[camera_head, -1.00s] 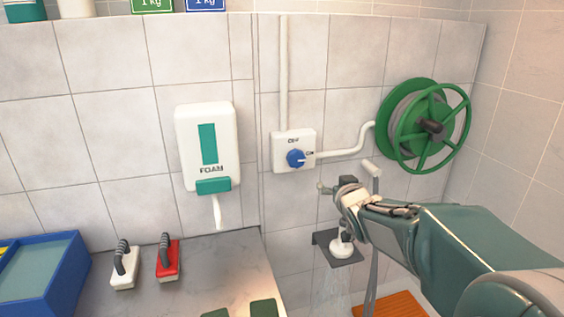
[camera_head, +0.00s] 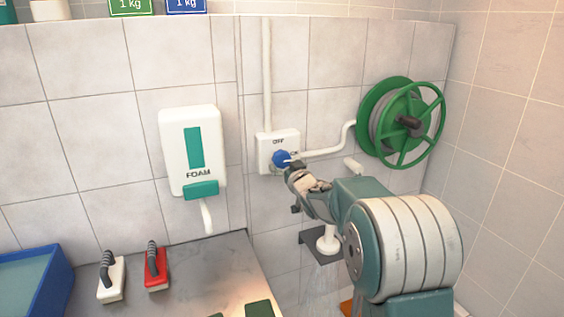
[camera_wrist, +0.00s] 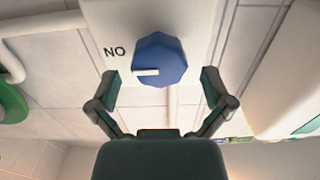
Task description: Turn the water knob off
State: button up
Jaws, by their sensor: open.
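The blue water knob (camera_head: 282,158) sits on a white wall box (camera_head: 266,150) marked OFF at the top and ON at the right. In the wrist view the blue knob (camera_wrist: 160,60) has its white pointer mark turned toward the ON label, which appears upside down. My gripper (camera_head: 294,172) is just below and right of the knob in the head view. In the wrist view my gripper (camera_wrist: 161,88) is open and empty, its two fingers spread on either side just short of the knob. I see no contact with it.
A green hose reel (camera_head: 402,124) is on the wall to the right, joined by a white pipe (camera_head: 330,150). A foam dispenser (camera_head: 194,152) hangs to the left. A shower head (camera_head: 327,240) below runs water. Brushes stand on the counter (camera_head: 205,262).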

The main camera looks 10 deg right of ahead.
aim_at(284, 162)
jog(key=shift+w+a, duration=0.3)
jog(key=shift+w, duration=0.25)
jog(key=shift+w+a, duration=0.25)
jog(key=shift+w, duration=0.55)
jog(key=shift+w+d, duration=0.15)
jog(key=shift+d, duration=0.35)
jog(key=c, duration=0.6)
jog(key=shift+a, duration=0.2)
jog(key=c, duration=0.4)
jog(key=shift+a, duration=0.1)
